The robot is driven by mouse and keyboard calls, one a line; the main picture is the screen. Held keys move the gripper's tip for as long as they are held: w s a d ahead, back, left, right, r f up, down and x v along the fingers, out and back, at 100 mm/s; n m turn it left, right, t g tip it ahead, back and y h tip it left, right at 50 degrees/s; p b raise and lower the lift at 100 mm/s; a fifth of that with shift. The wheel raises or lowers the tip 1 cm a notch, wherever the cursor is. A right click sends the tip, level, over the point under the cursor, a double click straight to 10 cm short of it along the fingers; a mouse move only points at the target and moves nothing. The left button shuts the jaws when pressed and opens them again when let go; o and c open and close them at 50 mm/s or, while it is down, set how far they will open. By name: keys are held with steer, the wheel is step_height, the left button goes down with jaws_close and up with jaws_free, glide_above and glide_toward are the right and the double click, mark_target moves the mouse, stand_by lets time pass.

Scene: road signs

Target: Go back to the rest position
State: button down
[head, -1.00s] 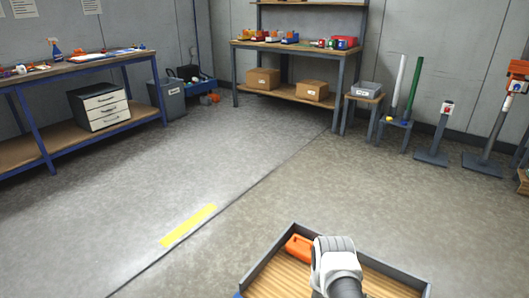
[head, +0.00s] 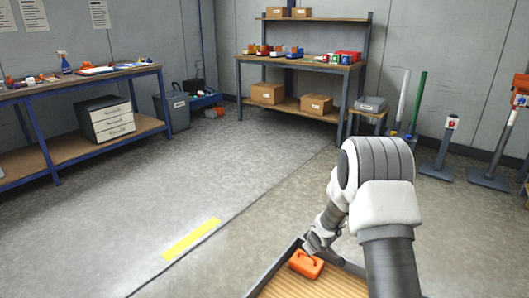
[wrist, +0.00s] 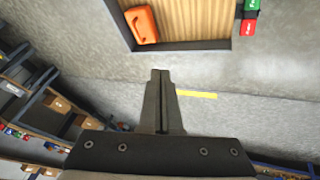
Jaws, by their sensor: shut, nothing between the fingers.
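My gripper (wrist: 161,74) is shut and empty in the wrist view, its two dark fingers together and pointing towards the tray. The fingertips are hard to make out there. The tray (wrist: 200,45) has dark walls and a wooden slatted floor. An orange case (head: 306,264) with a handle lies in it; it also shows in the wrist view (wrist: 142,24), apart from the fingers.
A workbench (head: 85,81) with a drawer unit (head: 105,116) stands at the left. A shelf (head: 320,63) with bins and cardboard boxes stands at the back. Posts on bases (head: 437,170) line the right wall. The floor (head: 200,180) with a yellow strip (head: 190,240) is open.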

steer(key=s+d+r+m+h, duration=0.1)
steer(key=s+r, duration=0.3)
steer(key=r, duration=0.5)
steer(key=s+d+r+m, duration=0.15)
steer(key=s+r, duration=0.25)
steer(key=r, duration=0.4)
steer(key=s+r+m+h, duration=0.1)
steer(key=s+r+m, duration=0.1)
steer(key=s+r, duration=0.5)
steer(key=s+a+r+m+y, duration=0.15)
steer(key=s+r, duration=0.35)
steer(key=s, duration=0.5)
steer(key=s+a+r+m, duration=0.15)
steer(key=s+r, duration=0.25)
steer(key=s, duration=0.7)
step_height(320, 180, up, 25)
steer(key=p, duration=2.4)
steer(key=shift+s+a+f+p, duration=0.2)
steer(key=shift+a+p, duration=0.05)
steer(key=shift+p, duration=0.05)
steer(key=shift+s, duration=0.15)
